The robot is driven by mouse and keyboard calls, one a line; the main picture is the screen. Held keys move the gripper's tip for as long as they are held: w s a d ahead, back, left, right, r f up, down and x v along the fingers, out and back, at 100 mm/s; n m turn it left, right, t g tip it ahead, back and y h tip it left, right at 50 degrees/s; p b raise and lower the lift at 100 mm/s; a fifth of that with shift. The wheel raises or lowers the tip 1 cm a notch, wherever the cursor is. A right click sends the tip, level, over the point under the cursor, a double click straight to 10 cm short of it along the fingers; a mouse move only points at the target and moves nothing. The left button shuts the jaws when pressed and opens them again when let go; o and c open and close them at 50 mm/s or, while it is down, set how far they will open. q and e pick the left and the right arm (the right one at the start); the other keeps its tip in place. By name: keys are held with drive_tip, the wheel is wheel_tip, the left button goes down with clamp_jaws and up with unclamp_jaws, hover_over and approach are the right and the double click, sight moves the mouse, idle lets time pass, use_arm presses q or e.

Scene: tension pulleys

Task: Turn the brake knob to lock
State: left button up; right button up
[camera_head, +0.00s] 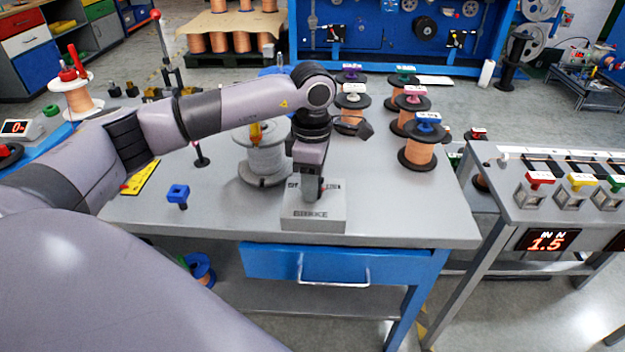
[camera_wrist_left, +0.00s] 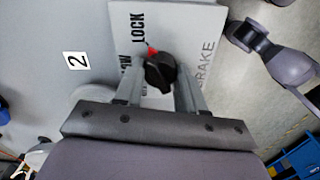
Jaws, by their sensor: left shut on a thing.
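The brake box (camera_head: 313,218) is a grey block with BRAKE on its front, standing at the front edge of the grey table. In the left wrist view its top (camera_wrist_left: 190,25) carries the word LOCK and a second, partly hidden word. The brake knob (camera_wrist_left: 160,74) is black with a red pointer, which points up and slightly left, towards the side with LOCK. My left gripper (camera_head: 312,190) reaches down over the box. In the left wrist view its fingers (camera_wrist_left: 160,88) are shut on the knob, one on each side. My right gripper is not in view.
A large grey spool (camera_head: 265,160) stands just left and behind the box. Several copper spools (camera_head: 418,150) with coloured tops stand at the right rear. A blue-topped post (camera_head: 178,194) is to the left. A side bench with a 1.5 display (camera_head: 546,240) stands at the right.

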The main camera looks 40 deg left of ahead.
use_arm(q)
drive_tip(key=o, duration=1)
drive_tip(key=shift+o, duration=0.2)
drive_tip(key=shift+r, duration=3.6)
